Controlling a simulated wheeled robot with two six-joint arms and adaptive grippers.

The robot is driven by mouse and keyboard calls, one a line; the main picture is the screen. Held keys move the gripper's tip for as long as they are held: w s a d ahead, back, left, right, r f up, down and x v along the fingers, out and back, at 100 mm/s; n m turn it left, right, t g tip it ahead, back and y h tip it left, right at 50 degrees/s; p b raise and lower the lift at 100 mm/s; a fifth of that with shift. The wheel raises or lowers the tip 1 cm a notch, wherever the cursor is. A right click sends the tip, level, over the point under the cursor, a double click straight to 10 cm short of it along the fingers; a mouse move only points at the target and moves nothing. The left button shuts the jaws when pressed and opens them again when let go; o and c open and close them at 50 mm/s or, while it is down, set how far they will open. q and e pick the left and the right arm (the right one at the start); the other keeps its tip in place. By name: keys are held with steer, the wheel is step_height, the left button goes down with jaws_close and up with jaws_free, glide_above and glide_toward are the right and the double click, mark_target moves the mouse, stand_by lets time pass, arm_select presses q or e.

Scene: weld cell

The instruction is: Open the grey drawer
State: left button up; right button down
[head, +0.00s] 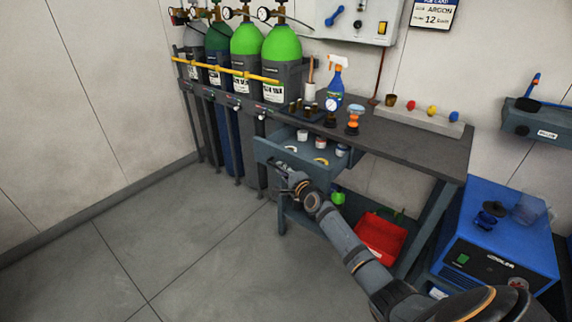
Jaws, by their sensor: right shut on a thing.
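The grey drawer (265,152) sits under the dark worktop of the bench and is pulled out, with its inside showing from above. Several small things lie in it, among them white-and-red tins (302,135) and yellowish curved pieces (320,160). My right gripper (284,172) is at the drawer's front face, shut on what looks like its handle. The handle itself is mostly hidden by the gripper. My left gripper is not in view.
A spray bottle (335,82) and small items stand on the worktop (415,143). Green-topped gas cylinders (281,48) stand at the left behind a yellow bar. The floor (150,235) at left is clear.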

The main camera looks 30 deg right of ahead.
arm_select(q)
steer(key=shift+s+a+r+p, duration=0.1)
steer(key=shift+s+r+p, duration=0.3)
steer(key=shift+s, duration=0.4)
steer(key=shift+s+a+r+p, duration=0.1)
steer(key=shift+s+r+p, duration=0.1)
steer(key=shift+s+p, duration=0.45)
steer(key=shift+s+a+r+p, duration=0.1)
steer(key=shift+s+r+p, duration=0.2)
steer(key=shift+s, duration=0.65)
arm_select(e)
steer(key=shift+s+a, duration=0.35)
steer(key=shift+a, duration=0.5)
steer(key=shift+s+a, duration=0.35)
steer(key=shift+a, duration=0.45)
steer(key=shift+s+a, duration=0.35)
steer(key=shift+a, duration=0.5)
steer(key=c, duration=1.4)
jaws_free()
steer(key=shift+s, duration=0.1)
steer(key=s, duration=1.1)
steer(key=shift+s+r, duration=0.4)
steer(key=shift+r, duration=0.05)
